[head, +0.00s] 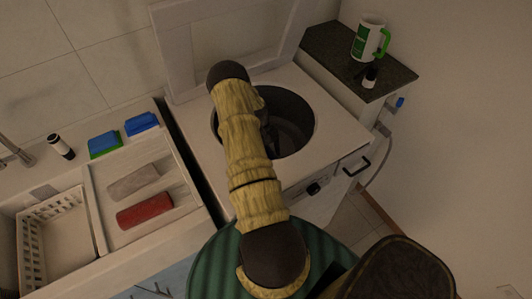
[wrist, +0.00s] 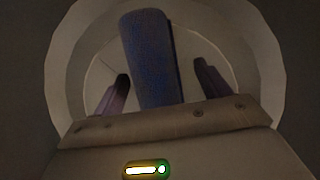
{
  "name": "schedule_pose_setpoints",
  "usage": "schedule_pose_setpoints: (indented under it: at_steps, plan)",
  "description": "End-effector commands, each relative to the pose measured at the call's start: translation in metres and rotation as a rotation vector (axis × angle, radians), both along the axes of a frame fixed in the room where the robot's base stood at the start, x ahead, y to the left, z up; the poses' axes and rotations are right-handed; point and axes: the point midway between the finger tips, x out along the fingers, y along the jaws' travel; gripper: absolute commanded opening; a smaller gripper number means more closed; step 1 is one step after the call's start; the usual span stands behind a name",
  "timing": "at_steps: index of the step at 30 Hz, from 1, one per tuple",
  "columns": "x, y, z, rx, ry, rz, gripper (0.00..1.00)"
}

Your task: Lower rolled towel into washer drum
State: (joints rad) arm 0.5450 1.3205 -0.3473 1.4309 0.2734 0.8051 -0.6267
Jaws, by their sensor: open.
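The top-loading washer (head: 335,140) has its lid (head: 215,50) raised, and its round drum (head: 298,130) is open. My arm reaches over the drum in the head view and hides my gripper and part of the opening. In the wrist view, my gripper (wrist: 162,74) is open above or in the drum (wrist: 240,60). A blue rolled towel (wrist: 150,50) lies between its two fingers, with a gap showing on each side. I cannot tell how deep the towel is or whether it touches the drum floor.
Left of the washer, a counter tray holds a grey roll (head: 133,182) and a red roll (head: 145,210). Beside them are a white basket (head: 58,240), green (head: 104,144) and blue (head: 142,123) items. A mug (head: 368,40) and small bottle (head: 370,77) stand on the dark right counter (head: 330,45).

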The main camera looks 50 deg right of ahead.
Motion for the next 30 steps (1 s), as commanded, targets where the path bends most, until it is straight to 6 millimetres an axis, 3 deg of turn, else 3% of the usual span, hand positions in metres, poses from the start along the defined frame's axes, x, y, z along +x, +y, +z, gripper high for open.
schedule_pose_setpoints:
  at_steps: [8, 30]
  plan:
    - [0.010, -0.003, 0.020, -0.002, -0.004, 0.003, 0.76]
    - [0.059, -0.023, 0.149, -0.002, -0.002, -0.005, 0.76]
